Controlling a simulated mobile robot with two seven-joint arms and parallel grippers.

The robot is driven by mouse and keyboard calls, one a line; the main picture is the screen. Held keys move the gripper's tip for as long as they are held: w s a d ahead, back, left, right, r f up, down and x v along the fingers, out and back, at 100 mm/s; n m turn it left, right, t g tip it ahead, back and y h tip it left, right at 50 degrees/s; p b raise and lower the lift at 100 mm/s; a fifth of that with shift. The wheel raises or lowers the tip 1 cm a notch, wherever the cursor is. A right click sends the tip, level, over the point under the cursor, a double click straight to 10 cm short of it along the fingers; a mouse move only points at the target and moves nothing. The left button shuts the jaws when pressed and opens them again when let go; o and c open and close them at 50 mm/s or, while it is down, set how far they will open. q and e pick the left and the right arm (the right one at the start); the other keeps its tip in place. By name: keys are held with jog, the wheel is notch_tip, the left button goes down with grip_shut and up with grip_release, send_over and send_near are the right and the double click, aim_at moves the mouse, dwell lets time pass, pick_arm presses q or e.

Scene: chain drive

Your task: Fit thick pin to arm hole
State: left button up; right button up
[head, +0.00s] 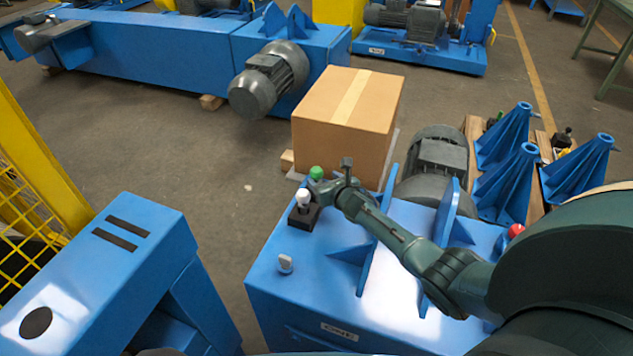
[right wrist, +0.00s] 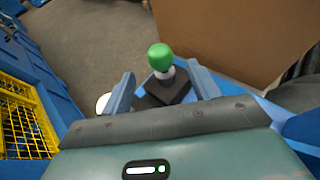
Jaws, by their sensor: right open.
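My right gripper (head: 326,180) is at the far left corner of the blue machine (head: 290,295). In the right wrist view its two fingers (right wrist: 163,88) are apart with nothing gripped. A green-topped knob (right wrist: 160,57) with a pale collar stands on a black block (right wrist: 165,88) just ahead of and between the fingers; its green top also shows in the head view (head: 316,173). A white-topped knob (head: 303,196) stands on a black base close by. I cannot tell which is the thick pin, nor make out the arm hole.
A cardboard box (head: 343,115) stands just behind the machine, close to my right gripper. A grey motor (head: 435,165) and upright blue ribs are to the right. A red knob (head: 516,230) sits near my arm. Bare floor (head: 225,170) lies to the left.

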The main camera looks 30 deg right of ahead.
aim_at(318, 173)
jog(key=shift+r+b+x, duration=0.2)
jog(key=shift+b+x, duration=0.95)
jog(key=shift+x, duration=1.05)
jog(key=shift+w, duration=0.1)
jog(key=shift+c, duration=0.4)
jog(key=shift+r, duration=0.1)
jog(key=c, duration=1.2)
